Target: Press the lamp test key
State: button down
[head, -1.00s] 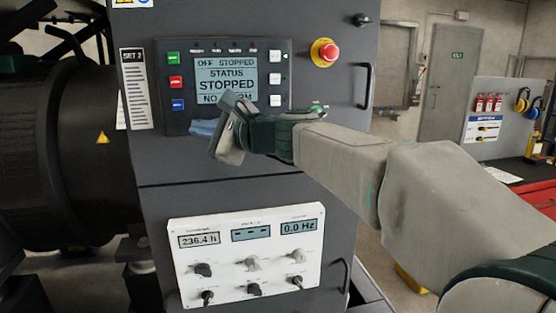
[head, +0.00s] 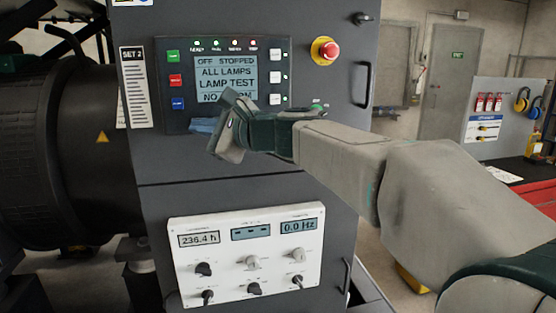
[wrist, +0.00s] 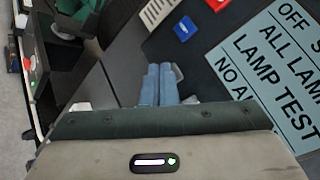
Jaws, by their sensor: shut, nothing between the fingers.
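The controller panel (head: 272,64) is on the dark cabinet, with a screen (head: 226,80) reading "OFF STOPPED / ALL LAMPS / LAMP TEST"; its last line is partly hidden. A row of lamps (head: 215,43) above the screen is lit green, orange and red. My gripper (head: 203,125) is shut and empty, its blue fingertips at the panel's lower left, below the blue key (head: 178,104). I cannot tell which key is the lamp test key.
A red emergency stop button (head: 329,51) and a door handle (head: 368,85) stand out to the right of the panel. A white meter panel (head: 235,275) with knobs is below my arm. A black round machine housing (head: 60,150) stands at the left.

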jog(key=shift+s+d, duration=0.1)
jog(key=shift+s, duration=0.5)
jog(key=s, duration=0.2)
jog(key=s+d+b, duration=0.1)
jog(key=s, duration=0.1)
jog(key=s+b, duration=0.1)
jog(key=shift+s+d, duration=0.25)
jog(key=shift+s, duration=0.15)
jog(key=s+d+f+n+g+h, duration=0.1)
jog(key=s+d+f+n+h, duration=0.4)
jog(key=d+f, duration=0.4)
jog(key=s+d+f+n+g+h, duration=0.2)
jog(key=s+d+f+n+h, duration=0.2)
jog(key=d+f, duration=0.5)
jog(key=s+d+f+n+g+h, duration=0.2)
jog(key=s+d+f+n+h, duration=0.3)
jog(key=f, duration=1.1)
jog(key=s+d, duration=0.3)
jog(key=d, duration=0.1)
jog(key=shift+d+f+n+h, duration=0.3)
jog(key=shift+d+f+h, duration=0.1)
